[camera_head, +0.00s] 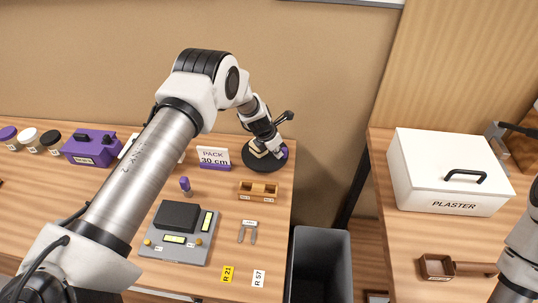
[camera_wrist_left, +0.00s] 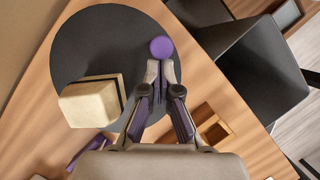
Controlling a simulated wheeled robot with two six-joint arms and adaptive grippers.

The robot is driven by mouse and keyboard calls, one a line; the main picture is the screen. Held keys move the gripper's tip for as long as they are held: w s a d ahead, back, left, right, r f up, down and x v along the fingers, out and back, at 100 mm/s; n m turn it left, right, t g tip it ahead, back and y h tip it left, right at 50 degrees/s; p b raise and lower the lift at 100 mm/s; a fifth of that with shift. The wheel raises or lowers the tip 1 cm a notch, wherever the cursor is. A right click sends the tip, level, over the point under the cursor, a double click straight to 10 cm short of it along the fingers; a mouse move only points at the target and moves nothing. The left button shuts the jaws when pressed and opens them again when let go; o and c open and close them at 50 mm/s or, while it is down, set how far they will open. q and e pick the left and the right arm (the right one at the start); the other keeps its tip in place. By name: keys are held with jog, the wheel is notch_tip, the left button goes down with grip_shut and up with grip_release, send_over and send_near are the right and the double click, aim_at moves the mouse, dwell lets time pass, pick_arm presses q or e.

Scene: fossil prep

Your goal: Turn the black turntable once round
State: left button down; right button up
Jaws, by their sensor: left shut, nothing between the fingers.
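The black turntable (camera_head: 258,167) is a flat round disc at the back right corner of the wooden table. It fills the upper left of the left wrist view (camera_wrist_left: 100,40). A cream block (camera_wrist_left: 90,103) with a dark edge sits on it. A purple round knob (camera_wrist_left: 162,47) stands near the disc's rim. My left gripper (camera_wrist_left: 161,68) is shut and empty, its fingertips right at the knob; I cannot tell whether they touch it. In the head view the left gripper (camera_head: 279,153) is over the disc's right side. My right gripper is out of the picture.
A "PACK 30 cm" sign (camera_head: 214,157) and a wooden tray (camera_head: 258,191) stand close to the turntable. A grey scale (camera_head: 180,236) is nearer. A dark bin (camera_head: 318,262) stands beyond the table's right edge. A white plaster box (camera_head: 445,170) is on the right table.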

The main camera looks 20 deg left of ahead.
aim_at(282, 145)
pick_arm(q)
jog(key=shift+w+d, duration=0.1)
jog(key=shift+w, duration=0.3)
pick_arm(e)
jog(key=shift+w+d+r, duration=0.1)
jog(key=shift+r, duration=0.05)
pick_arm(q)
jog(key=shift+w, duration=0.2)
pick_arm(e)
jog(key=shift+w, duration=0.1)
pick_arm(q)
jog(key=shift+w+d+n, duration=0.1)
jog(key=shift+w+n, duration=0.3)
jog(key=shift+n, duration=0.3)
jog(key=shift+w, duration=0.25)
jog(key=shift+w+f+b, duration=0.1)
jog(key=shift+w+b, duration=0.5)
jog(key=shift+b, duration=0.1)
jog(key=shift+w+a+b, duration=0.4)
jog(key=shift+w+b, duration=0.1)
jog(key=shift+b, duration=0.15)
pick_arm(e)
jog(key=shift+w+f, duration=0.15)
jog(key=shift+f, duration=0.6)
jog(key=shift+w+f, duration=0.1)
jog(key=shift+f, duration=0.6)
